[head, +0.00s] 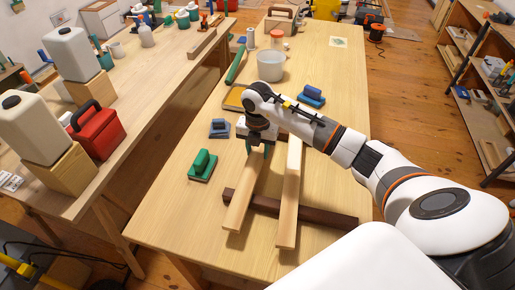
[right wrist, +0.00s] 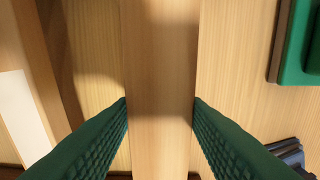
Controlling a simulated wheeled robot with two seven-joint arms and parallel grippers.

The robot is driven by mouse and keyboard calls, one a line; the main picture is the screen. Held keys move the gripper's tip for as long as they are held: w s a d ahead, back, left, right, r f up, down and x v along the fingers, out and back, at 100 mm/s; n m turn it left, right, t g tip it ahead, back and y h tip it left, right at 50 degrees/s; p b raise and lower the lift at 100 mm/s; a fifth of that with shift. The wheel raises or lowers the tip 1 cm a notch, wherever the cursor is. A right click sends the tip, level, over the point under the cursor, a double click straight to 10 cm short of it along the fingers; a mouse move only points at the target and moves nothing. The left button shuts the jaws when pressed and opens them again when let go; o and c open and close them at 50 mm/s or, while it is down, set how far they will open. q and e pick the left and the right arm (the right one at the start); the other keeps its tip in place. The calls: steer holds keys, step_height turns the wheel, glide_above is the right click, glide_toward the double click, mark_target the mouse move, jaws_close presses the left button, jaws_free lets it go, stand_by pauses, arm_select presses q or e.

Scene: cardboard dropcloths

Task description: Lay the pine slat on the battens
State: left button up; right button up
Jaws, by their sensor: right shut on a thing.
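The pine slat (head: 243,200) is a long pale board in the head view. My right gripper (head: 262,148) is shut on it near its far end. In the right wrist view the slat (right wrist: 160,80) runs between the green fingers of my right gripper (right wrist: 160,108). Its near end lies over a dark brown batten (head: 318,212); I cannot tell whether they touch. A second pale slat (head: 290,185) lies across the same batten, to the right and apart. Another batten is not clearly visible behind my arm. My left gripper is not in view.
A green-handled float (head: 202,165) stands left of the held slat, with a grey-blue one (head: 219,128) behind it. A blue float (head: 312,96) and a white pot (head: 270,66) stand farther back. The workbench (head: 170,222) is bare at its near left.

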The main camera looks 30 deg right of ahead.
mark_target(258, 152)
steer(key=shift+f, duration=0.3)
steer(key=o, duration=1.2)
step_height(258, 152, up, 12)
steer(key=b, duration=0.2)
